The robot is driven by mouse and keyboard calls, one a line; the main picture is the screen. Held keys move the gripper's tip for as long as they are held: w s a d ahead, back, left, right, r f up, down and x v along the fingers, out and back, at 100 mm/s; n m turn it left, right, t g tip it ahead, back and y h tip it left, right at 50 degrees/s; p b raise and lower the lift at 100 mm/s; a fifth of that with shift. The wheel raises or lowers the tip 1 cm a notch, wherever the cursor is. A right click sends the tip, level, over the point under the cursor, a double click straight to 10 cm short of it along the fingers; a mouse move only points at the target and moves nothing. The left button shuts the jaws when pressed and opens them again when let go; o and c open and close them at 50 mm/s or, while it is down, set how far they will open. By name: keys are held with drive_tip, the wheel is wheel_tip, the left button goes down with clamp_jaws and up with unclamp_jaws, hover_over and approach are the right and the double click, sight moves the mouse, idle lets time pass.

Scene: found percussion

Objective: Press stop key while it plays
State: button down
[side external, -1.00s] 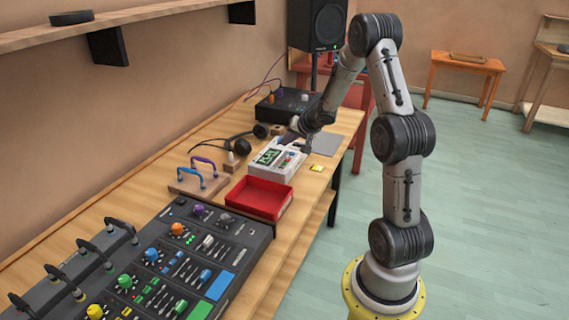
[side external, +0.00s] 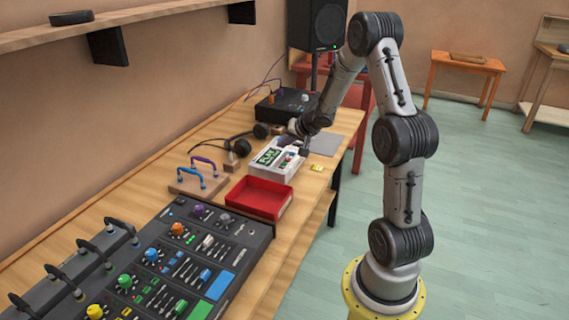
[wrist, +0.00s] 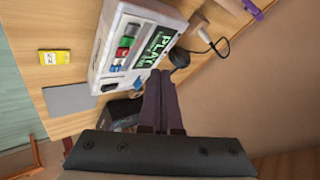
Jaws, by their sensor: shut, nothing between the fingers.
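The white player device (side external: 287,171) stands on the wooden bench. It also shows in the wrist view (wrist: 103,62), with a lit green display (wrist: 154,46) reading PLAY. No key label can be read, so I cannot tell which is the stop key. My gripper (side external: 303,152) is shut and empty at the far end of the device, by the keys. In the wrist view its fingers (wrist: 160,74) lie together; contact with a key cannot be told.
A red tray (side external: 262,196) and a large mixer (side external: 185,255) lie nearer the camera. A yellow card (side external: 317,167) and a grey mat (side external: 327,144) lie by the device.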

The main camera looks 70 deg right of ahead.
drive_tip(key=shift+a, duration=0.25)
drive_tip(key=shift+f, duration=0.15)
drive_tip(key=shift+f, duration=2.15)
drive_tip(key=shift+f, duration=1)
drive_tip(key=shift+r, duration=3.3)
